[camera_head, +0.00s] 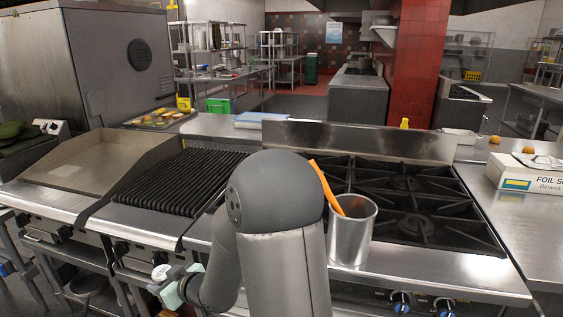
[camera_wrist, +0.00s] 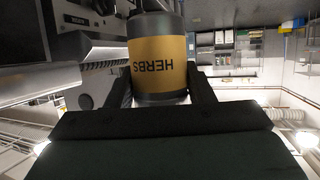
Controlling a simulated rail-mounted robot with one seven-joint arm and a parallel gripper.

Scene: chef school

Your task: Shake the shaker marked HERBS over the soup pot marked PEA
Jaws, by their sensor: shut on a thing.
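The shaker marked HERBS (camera_wrist: 158,65), dark with a yellow label, is between the two dark fingers of my gripper (camera_wrist: 160,92) in the wrist view. Its lettering reads upside down there. My gripper is shut on the shaker. In the head view my arm reaches down to the lower left, in front of the range, and its end is small and partly hidden by my own arm. No soup pot marked PEA can be made out in either view.
A metal container (camera_head: 350,238) with orange utensils stands beside my arm at the burner range (camera_head: 420,190). A ribbed grill (camera_head: 180,183) and flat griddle (camera_head: 85,160) lie to the left. A foil box (camera_head: 520,175) is on the right counter.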

